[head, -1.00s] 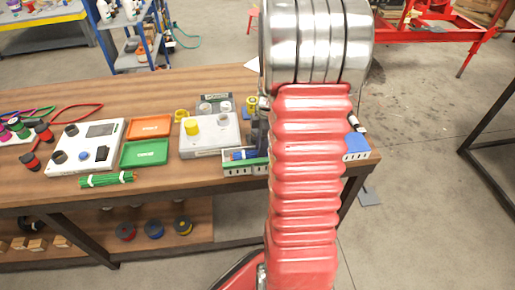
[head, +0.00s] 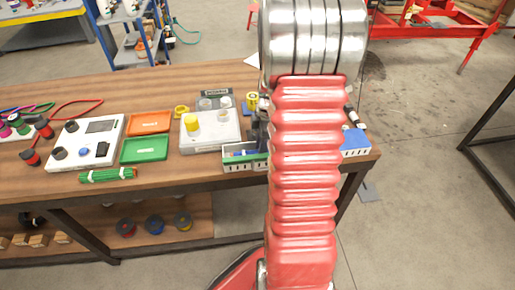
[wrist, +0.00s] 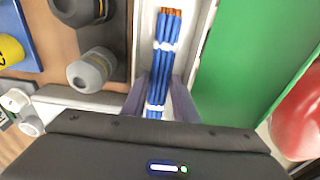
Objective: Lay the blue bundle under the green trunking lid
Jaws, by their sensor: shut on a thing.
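The blue bundle (wrist: 163,58) has copper ends and white ties. In the wrist view it lies lengthwise between the pale walls of the trunking (wrist: 206,35). My gripper (wrist: 160,88) is shut on the bundle, with one finger on each side. I cannot tell whether the bundle touches the trunking floor. The green trunking lid (wrist: 245,60) is a broad panel just right of the bundle. In the head view the slotted trunking (head: 238,163) shows at the bench's front edge, and my arm hides my gripper and part of the trunking.
Grey capped parts (wrist: 92,70) stand close left of the trunking. In the head view, a white box with a yellow knob (head: 210,140), a green tray (head: 144,150), an orange tray (head: 150,123) and a green bundle (head: 107,175) lie to the left. A blue piece (head: 355,141) is at the right.

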